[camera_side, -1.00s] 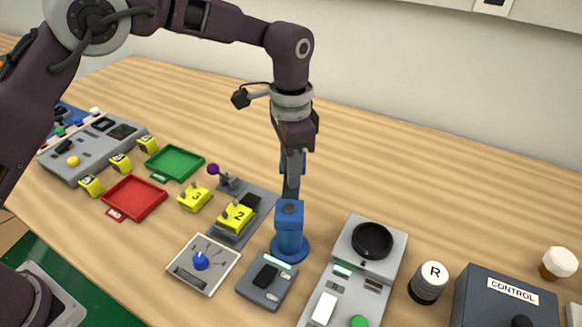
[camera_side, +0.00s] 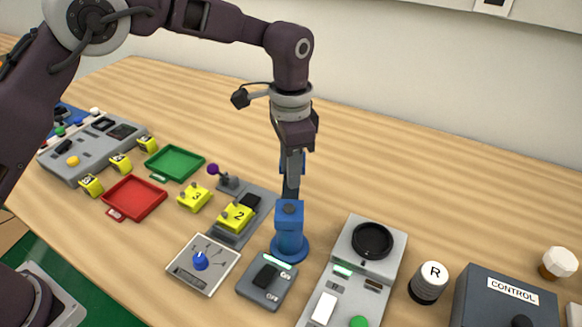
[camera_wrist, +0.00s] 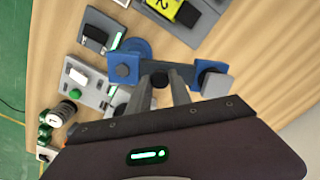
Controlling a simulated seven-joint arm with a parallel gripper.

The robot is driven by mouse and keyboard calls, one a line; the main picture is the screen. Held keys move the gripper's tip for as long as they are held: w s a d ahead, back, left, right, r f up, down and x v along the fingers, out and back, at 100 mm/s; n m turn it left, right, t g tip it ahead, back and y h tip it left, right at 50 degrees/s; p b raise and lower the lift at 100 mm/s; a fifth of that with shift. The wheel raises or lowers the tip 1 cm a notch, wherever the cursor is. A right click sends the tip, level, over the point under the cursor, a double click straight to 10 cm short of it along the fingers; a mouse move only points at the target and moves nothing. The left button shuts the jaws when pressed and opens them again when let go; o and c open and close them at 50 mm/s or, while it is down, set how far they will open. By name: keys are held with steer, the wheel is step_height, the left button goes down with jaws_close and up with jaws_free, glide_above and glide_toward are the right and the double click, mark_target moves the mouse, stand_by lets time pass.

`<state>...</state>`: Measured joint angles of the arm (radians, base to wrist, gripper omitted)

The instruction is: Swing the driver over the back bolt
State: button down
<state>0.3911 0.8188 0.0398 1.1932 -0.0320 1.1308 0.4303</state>
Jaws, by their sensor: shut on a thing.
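My gripper (camera_side: 290,190) points down at the blue stand (camera_side: 290,235), which has a round base and a square head with a small knob on top. In the side view my fingers mostly hide the bar. I cannot pick out a back bolt with certainty.
A grey switch box (camera_side: 267,279) is close in front of the stand. A grey unit with a black ring (camera_side: 372,240) is to its right. The yellow block marked 2 (camera_side: 236,216) and a dial panel (camera_side: 203,264) are to its left. The wood behind is clear.

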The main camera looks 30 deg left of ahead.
steer(key=shift+r, duration=0.1)
steer(key=shift+s+a+n, duration=0.35)
steer(key=shift+a+n, duration=0.25)
steer(key=shift+n, duration=0.7)
steer(key=shift+s+a+n, duration=0.4)
steer(key=shift+s+n, duration=0.25)
steer(key=shift+n, duration=0.8)
steer(key=shift+s+a+n, duration=0.35)
steer(key=shift+s+n, duration=0.3)
steer(key=shift+n, duration=0.75)
steer(key=shift+s+a+n, duration=0.4)
steer(key=shift+s+n, duration=0.25)
steer(key=shift+n, duration=0.8)
steer(key=c, duration=1.2)
jaws_free()
steer(key=shift+o, duration=0.2)
